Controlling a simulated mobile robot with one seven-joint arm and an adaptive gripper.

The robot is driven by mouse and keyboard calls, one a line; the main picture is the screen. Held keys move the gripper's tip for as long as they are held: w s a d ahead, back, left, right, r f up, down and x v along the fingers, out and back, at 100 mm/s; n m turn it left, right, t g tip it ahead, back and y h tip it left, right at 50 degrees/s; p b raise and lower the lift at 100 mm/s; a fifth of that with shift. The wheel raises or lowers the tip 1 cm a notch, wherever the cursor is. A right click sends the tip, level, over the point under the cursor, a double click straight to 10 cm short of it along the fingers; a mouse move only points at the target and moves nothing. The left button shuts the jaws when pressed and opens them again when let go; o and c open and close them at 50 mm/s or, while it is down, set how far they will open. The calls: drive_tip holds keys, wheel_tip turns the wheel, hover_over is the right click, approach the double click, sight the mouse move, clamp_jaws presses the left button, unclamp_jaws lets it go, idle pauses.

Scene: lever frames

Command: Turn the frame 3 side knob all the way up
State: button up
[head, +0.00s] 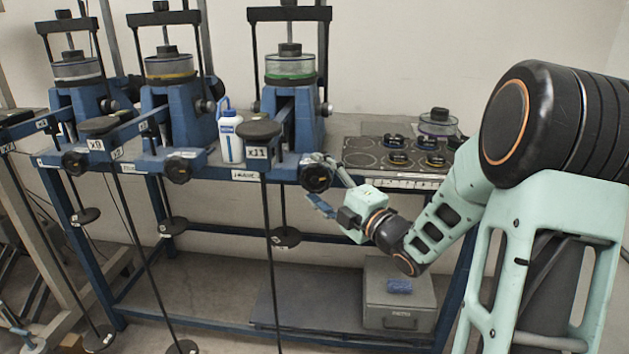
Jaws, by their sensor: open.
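Three blue lever frames stand in a row on the bench, and the rightmost frame (305,122) holds a clear cell with a green ring. A small dark knob (326,109) is on this frame's right side. A larger black lobed knob (315,177) is on the bench front below it. I cannot read which frame is numbered 3. My gripper (322,184) is open, its fingers pointing left. In the picture one finger is above and one below the lobed knob's right edge. I cannot tell whether they touch it. My gripper is below the small side knob.
A white and blue bottle (230,138) stands left of the rightmost frame. Hanging rods with black discs (285,237) hang before the bench. A dark panel (365,158) with several black weights lies right. A grey box (398,296) sits on the lower shelf.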

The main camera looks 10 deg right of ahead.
drive_tip(key=shift+w+a, duration=0.3)
drive_tip(key=shift+w, duration=0.3)
drive_tip(key=c, duration=1.2)
drive_tip(key=shift+b, duration=0.3)
